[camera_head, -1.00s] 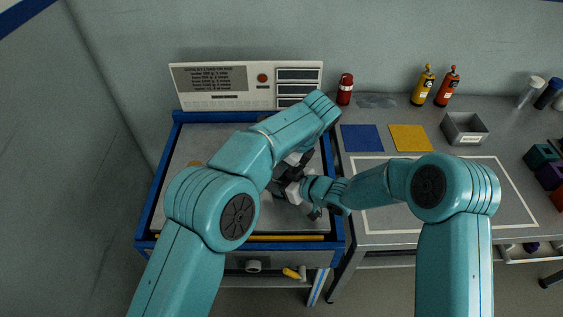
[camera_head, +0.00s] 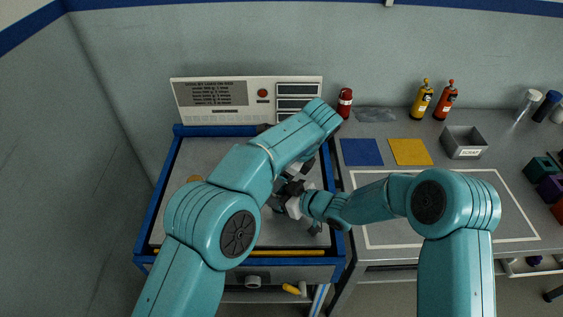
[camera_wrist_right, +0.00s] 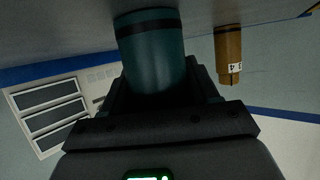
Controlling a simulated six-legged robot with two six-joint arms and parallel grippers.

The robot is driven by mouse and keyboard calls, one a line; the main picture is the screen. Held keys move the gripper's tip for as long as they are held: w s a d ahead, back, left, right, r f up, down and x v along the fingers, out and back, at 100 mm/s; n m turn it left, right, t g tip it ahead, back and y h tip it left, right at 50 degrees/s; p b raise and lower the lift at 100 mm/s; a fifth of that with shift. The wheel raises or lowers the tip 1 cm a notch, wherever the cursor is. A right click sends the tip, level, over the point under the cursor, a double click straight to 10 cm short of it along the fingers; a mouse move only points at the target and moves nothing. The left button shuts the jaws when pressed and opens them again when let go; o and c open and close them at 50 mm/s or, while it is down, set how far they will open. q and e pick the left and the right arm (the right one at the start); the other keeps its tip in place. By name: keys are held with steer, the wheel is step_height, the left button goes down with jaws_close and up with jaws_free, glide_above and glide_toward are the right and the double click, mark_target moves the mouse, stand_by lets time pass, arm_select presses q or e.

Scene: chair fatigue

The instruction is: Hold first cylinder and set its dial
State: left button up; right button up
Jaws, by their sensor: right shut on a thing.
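In the right wrist view a dark teal cylinder (camera_wrist_right: 152,52) with a black band stands between the jaws of my right gripper (camera_wrist_right: 160,90), which is shut on it. In the head view my right gripper (camera_head: 281,198) is over the right part of the blue-framed bench, and the cylinder there is mostly hidden. My left gripper (camera_head: 287,180) is close beside it, largely covered by its own arm; its jaws cannot be made out. A brown-orange cylinder (camera_wrist_right: 228,55) with a white numbered ring shows in the right wrist view, apart from the teal one. The teal cylinder's dial is not visible.
A panel (camera_head: 248,100) with text, a red button and dark displays stands behind the bench tray (camera_head: 200,220). To the right are a red canister (camera_head: 345,102), blue mat (camera_head: 361,152), yellow mat (camera_head: 410,152), two bottles, and a grey bin (camera_head: 464,143).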

arm_select(q)
step_height(320, 180, up, 8)
steer(key=shift+r, duration=0.2)
stand_by(0.3)
arm_select(e)
steer(key=o, duration=1.4)
